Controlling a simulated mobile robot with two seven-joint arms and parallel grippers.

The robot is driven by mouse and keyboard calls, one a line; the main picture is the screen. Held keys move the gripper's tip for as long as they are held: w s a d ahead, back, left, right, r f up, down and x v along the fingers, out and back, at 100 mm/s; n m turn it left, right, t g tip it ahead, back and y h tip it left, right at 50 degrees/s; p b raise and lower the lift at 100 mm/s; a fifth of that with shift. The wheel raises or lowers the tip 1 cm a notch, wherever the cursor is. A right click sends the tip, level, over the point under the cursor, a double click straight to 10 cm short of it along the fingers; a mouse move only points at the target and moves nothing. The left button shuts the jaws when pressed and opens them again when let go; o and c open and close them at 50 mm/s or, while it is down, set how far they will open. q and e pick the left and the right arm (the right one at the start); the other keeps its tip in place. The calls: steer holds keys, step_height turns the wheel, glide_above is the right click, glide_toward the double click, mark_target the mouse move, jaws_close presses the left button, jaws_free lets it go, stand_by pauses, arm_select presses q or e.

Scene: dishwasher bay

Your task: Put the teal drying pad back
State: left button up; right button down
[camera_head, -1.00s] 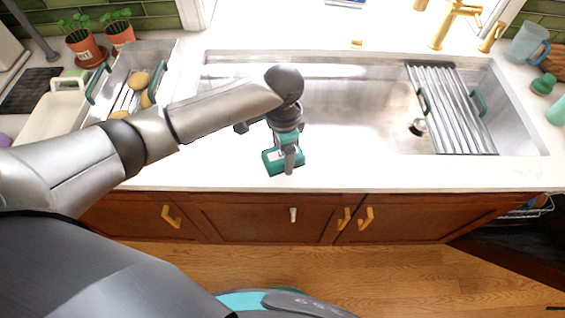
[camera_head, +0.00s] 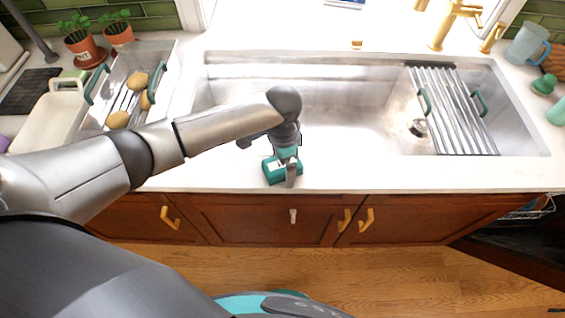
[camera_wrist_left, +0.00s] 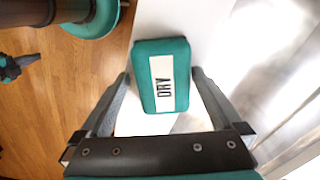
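The teal drying pad (camera_head: 272,176) is a small block with a white label reading DRY, at the front strip of the counter before the sink. My left gripper (camera_head: 284,172) comes down over it. In the left wrist view the pad (camera_wrist_left: 147,90) lies between the two fingers, one along each side, with its label facing the camera. My right gripper does not show clearly in any view.
The steel sink (camera_head: 330,130) lies behind the pad, with a roll-up rack (camera_head: 450,105) at its right. The right front counter (camera_head: 430,175) is clear.

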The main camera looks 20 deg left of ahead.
arm_select(q)
step_height(320, 180, up, 12)
steer(key=p, duration=0.1)
steer(key=shift+r+p, duration=0.2)
steer(key=shift+p, duration=0.1)
stand_by(0.7)
